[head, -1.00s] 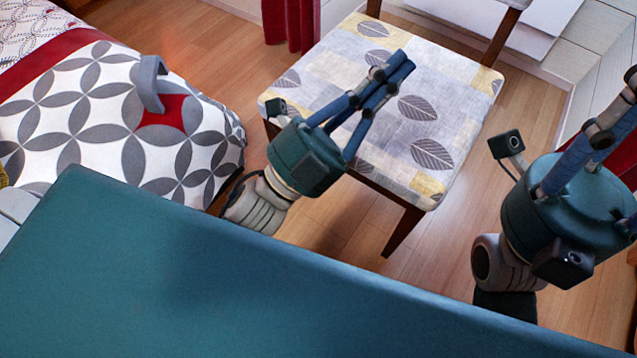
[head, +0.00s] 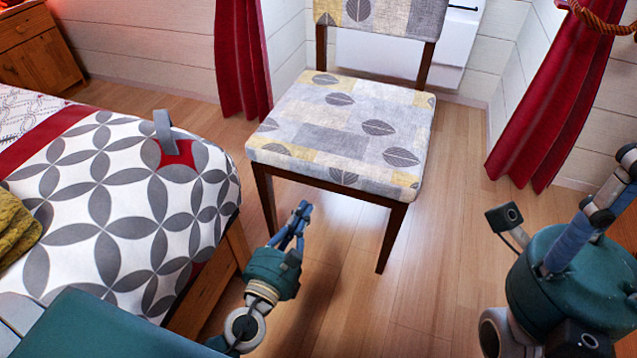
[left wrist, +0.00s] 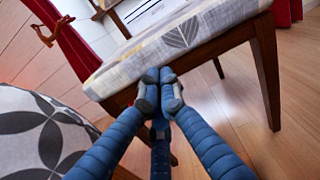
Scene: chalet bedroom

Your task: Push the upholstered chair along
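The upholstered chair (head: 340,120) stands upright on the floor in the head view, with a leaf-patterned seat and back and dark wooden legs. Its front edge faces me. My left gripper (head: 303,210) is low in front of the seat, between the front legs as seen. In the left wrist view, the left fingertips (left wrist: 160,82) meet with nothing held between them, just before the seat's edge (left wrist: 185,45). I cannot tell whether they touch the chair. My right gripper (head: 624,162) is at the right edge, partly cut off, apart from the chair.
A bed with a circle-patterned cover (head: 120,200) stands close at the left. Red curtains (head: 243,60) hang behind the chair, with another red curtain (head: 560,100) at the right. A white panel (head: 455,50) is behind the chair. Wooden floor (head: 450,240) is clear right of it.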

